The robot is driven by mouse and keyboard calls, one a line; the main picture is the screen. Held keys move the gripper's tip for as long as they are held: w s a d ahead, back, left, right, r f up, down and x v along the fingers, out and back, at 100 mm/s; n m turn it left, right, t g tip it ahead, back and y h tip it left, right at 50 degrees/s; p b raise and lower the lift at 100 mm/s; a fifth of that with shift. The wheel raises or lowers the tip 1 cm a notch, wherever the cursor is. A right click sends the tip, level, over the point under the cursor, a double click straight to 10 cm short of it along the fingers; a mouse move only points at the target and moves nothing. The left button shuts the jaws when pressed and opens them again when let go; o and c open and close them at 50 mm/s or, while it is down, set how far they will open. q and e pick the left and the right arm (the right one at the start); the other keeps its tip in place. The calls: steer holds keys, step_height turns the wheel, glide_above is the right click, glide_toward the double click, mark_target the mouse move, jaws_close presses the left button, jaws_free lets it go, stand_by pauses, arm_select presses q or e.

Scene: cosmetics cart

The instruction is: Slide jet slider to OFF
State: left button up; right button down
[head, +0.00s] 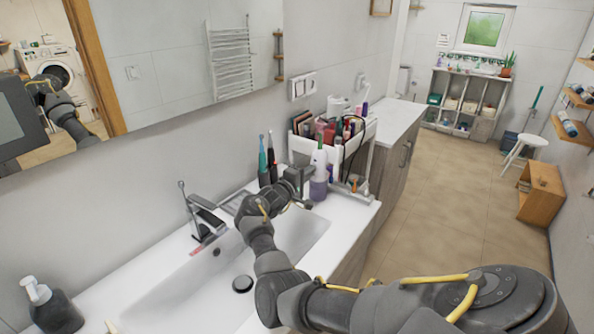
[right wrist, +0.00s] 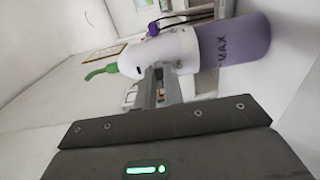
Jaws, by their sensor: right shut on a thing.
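The water flosser (head: 319,187) stands upright on the white counter, with a white upper body, a purple lower part and a green tip. It also shows lying sideways across the right wrist view (right wrist: 228,44). My right gripper (head: 304,177) is at its left side. In the right wrist view the narrow fingers (right wrist: 157,74) are close together against the white body. They are shut on a small part there, which I take to be the jet slider; the fingertips hide it, so its position cannot be read. My left gripper is not in view.
Two electric toothbrushes (head: 267,160) stand close behind my right gripper. A white organizer (head: 355,150) full of cosmetics is just behind the flosser. The sink (head: 200,285) and tap (head: 203,218) are to the left. A soap dispenser (head: 52,308) stands at the lower left.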

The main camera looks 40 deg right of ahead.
steer(key=shift+d, duration=0.1)
steer(key=c, duration=1.5)
jaws_free()
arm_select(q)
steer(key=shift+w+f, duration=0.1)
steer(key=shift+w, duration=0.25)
arm_select(e)
steer(key=shift+f, duration=0.1)
arm_select(q)
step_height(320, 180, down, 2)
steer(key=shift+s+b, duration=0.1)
steer(key=shift+b, duration=0.95)
arm_select(e)
steer(key=v, duration=1.1)
